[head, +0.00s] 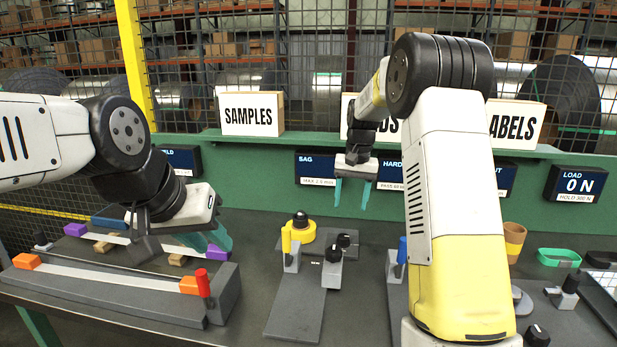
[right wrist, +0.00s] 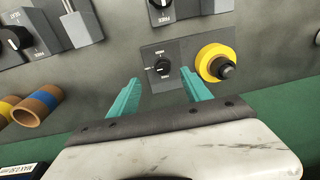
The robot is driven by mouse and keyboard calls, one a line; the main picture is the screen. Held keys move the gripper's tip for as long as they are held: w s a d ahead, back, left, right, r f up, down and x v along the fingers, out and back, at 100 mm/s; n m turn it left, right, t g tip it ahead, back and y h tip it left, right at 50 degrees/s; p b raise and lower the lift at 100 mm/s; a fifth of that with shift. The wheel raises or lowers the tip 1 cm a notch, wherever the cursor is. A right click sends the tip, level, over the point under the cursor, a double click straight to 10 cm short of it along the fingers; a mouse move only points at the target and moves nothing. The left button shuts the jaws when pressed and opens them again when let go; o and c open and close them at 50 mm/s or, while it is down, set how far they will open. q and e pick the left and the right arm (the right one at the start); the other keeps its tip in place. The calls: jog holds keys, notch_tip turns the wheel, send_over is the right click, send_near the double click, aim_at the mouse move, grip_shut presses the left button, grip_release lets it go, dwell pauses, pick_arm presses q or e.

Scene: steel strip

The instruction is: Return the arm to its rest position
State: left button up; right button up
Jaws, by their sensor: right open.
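My left gripper (head: 207,240) hangs over the left part of the bench, just above the right end of a steel strip with purple end pieces (head: 215,228). Its teal fingers show, but the angle hides whether they are open or shut. My right gripper (head: 353,195) is open and empty, raised in front of the green back panel. In the right wrist view its two teal fingers (right wrist: 160,98) stand apart with nothing between them. Below them lies a grey plate with a black knob (right wrist: 162,68) and a yellow-ringed black button (right wrist: 217,64).
A grey fixture holds a strip with orange ends (head: 120,278) and a red handle (head: 203,283) at front left. A grey stand with a yellow handle (head: 286,240) is mid-bench. A brown cup (head: 514,240) and a green tray (head: 558,257) stand right. Signs line the back ledge (head: 300,146).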

jog(key=s+r+n+t+y, duration=0.1)
jog(key=s+r, duration=0.5)
jog(key=s, duration=0.2)
jog(key=s+r+t, duration=0.1)
jog(key=s+r, duration=0.4)
jog(key=s, duration=0.3)
jog(key=s+f+n+t, duration=0.1)
jog(key=s+t, duration=0.2)
jog(key=s, duration=1.3)
jog(key=shift+s+a+n, duration=0.25)
jog(key=shift+s+n, duration=0.05)
jog(key=shift+s, duration=0.05)
